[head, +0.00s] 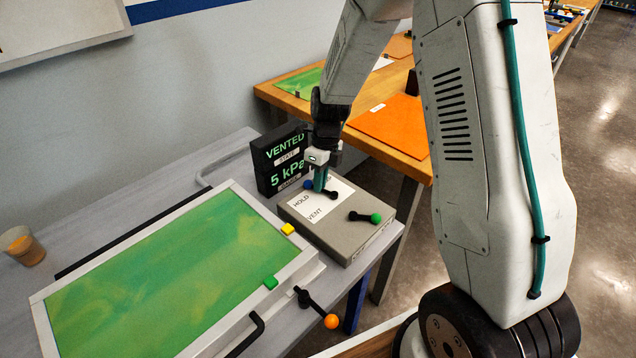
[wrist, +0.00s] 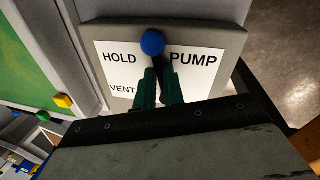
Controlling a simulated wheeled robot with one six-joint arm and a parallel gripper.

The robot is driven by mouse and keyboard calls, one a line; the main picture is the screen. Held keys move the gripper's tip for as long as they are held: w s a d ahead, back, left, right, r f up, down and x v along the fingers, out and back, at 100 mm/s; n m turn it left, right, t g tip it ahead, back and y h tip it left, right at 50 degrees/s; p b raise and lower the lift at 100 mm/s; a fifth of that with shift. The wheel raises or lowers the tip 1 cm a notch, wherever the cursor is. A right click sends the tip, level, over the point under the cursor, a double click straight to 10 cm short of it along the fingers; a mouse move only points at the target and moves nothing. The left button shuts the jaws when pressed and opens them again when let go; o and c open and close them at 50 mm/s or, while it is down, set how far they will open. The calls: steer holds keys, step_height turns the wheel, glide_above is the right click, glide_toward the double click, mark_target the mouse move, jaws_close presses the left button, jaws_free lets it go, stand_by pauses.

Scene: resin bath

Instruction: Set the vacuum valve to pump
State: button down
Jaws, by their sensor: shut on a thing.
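The vacuum valve is a black lever with a blue ball (head: 308,184) at its end, on a grey box (head: 345,241) with a white label plate. In the wrist view the blue ball (wrist: 152,43) lies between the words HOLD and PUMP; VENT is at lower left. My gripper (head: 319,188) reaches down onto the box. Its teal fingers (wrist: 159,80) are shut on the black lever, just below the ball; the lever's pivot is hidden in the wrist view. The black display (head: 281,160) behind reads VENTED and 5 kPa.
A second lever with a green ball (head: 376,218) is on the same box, close to my gripper. A green panel in a white frame (head: 32,310) lies to the left, with an orange-ball lever (head: 331,321) at its edge. A cup (head: 22,246) stands far left.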

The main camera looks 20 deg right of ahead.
steer(key=shift+w+d+m, duration=0.15)
steer(key=shift+d+m, duration=0.1)
steer(key=shift+m, duration=0.4)
steer(key=shift+w+d+m, duration=0.1)
steer(key=shift+d+m, duration=0.15)
steer(key=shift+m, duration=0.4)
steer(key=c, duration=1.5)
jaws_free()
steer(key=shift+r, duration=0.15)
steer(key=r, duration=0.2)
steer(key=d+r, duration=0.1)
steer(key=r, duration=0.4)
steer(key=shift+w+d+r, duration=0.25)
